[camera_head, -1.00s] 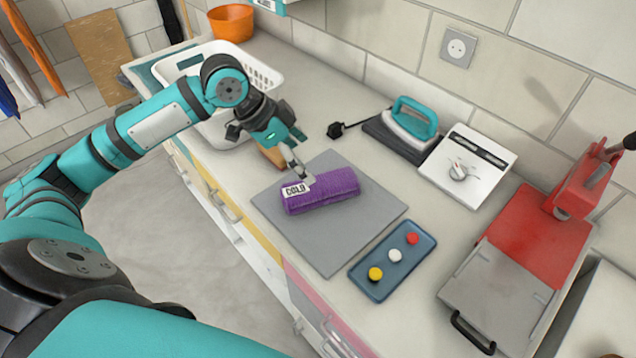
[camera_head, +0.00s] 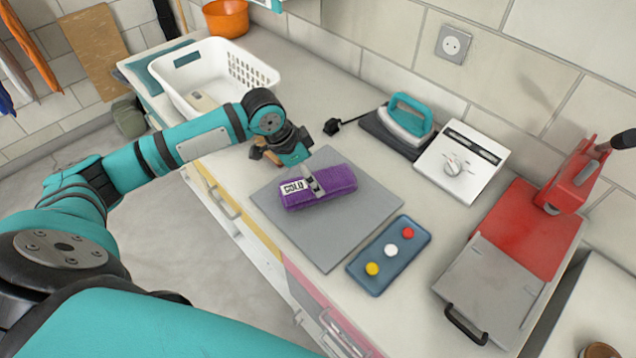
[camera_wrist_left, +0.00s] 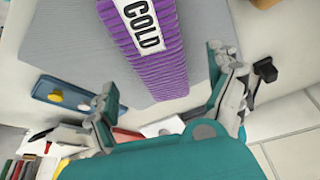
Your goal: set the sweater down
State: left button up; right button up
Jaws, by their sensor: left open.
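The purple sweater (camera_head: 335,180), a rolled or folded bundle with a white "COLD" label, lies on a grey mat (camera_head: 325,240) on the counter. My left gripper (camera_head: 314,184) is above it in the head view, its fingertips overlapping the bundle just right of the label. In the left wrist view the ribbed sweater (camera_wrist_left: 160,60) lies ahead, between the spread fingers of my left gripper (camera_wrist_left: 165,78), which are open and apart from its sides. The sweater's far end is cut off in that view. My right gripper is not in view.
A blue tray with coloured buttons (camera_head: 375,280) lies beside the mat. An iron (camera_head: 408,118), a white control box (camera_head: 460,160) and a red press (camera_head: 530,230) stand to the right. A white basket (camera_head: 245,75) and orange pot (camera_head: 227,18) stand at the back left.

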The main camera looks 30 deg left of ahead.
aim_at(318, 180)
pick_arm(q)
jog(key=p+x, duration=0.1)
jog(key=x, duration=0.3)
jog(key=shift+d+f+p, duration=0.2)
jog(key=shift+f+p, duration=0.1)
jog(key=shift+w+f, duration=0.2)
jog(key=shift+f, duration=0.2)
jog(key=shift+c, duration=0.2)
jog(key=c, duration=1.4)
jog(key=shift+c, duration=0.8)
jog(key=shift+r, duration=0.15)
